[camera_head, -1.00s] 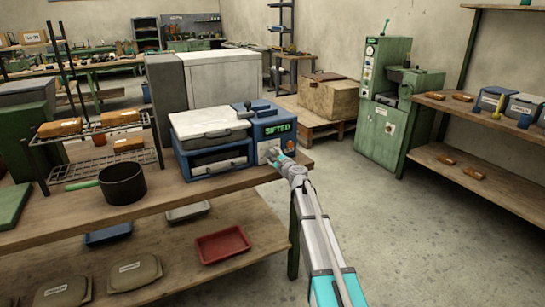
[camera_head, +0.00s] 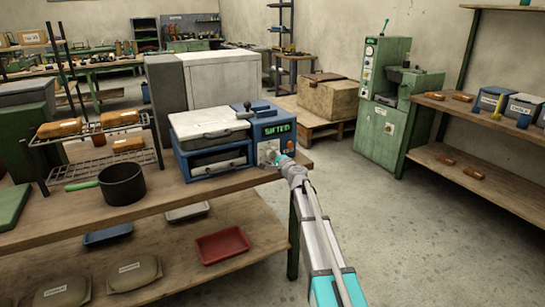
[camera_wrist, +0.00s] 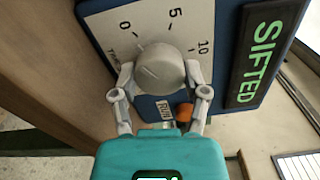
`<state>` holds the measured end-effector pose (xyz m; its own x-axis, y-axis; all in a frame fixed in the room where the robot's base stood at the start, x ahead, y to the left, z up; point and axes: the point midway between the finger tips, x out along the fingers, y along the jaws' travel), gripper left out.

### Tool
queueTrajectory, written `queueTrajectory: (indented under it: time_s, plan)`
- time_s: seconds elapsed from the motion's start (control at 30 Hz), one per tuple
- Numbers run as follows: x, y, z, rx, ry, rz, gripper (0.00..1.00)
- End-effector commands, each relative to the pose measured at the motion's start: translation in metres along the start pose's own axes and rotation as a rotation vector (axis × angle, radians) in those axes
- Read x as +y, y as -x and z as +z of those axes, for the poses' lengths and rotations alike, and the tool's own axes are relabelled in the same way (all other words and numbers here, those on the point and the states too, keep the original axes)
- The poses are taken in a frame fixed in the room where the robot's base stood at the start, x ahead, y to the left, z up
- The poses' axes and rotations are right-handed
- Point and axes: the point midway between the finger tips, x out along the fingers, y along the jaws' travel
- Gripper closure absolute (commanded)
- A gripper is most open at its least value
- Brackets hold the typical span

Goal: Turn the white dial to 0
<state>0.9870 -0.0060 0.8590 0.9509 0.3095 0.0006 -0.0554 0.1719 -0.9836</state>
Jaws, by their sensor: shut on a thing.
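The white dial (camera_wrist: 160,68) is a round knob on a pale scale plate marked 0, 5 and 10 in the wrist view. The 0 is up and left of the knob, the 5 above it, the 10 to its right. I cannot clearly tell which number the dial's mark points to. My gripper (camera_wrist: 160,80) is shut on the dial, one finger on its left side and one on its right. In the head view my gripper (camera_head: 269,157) is at the front of the blue machine (camera_head: 255,116) and mostly hides the dial.
A green SIFTED display (camera_wrist: 263,50) is right of the scale, and an orange button (camera_wrist: 183,112) is just below the dial, close to the right finger. The machine stands at the right end of the wooden bench (camera_head: 160,198), beside a black pot (camera_head: 122,184). The floor to the right is open.

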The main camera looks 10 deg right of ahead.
Motion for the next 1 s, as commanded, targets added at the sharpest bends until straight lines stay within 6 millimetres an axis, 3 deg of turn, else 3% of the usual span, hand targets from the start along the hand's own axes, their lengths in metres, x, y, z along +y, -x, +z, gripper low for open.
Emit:
queueTrajectory:
  time_s: [0.2,0.23,0.4,1.0]
  plan:
    - [0.0004,-0.0003,0.0011,-0.002,0.003,0.001,0.89]
    - [0.0004,-0.0003,0.0011,-0.002,0.003,0.001,0.39]
    - [0.0003,-0.0001,0.0008,-0.001,0.002,0.001,0.08]
    - [0.0002,0.0075,0.0004,0.000,0.000,0.000,0.07]
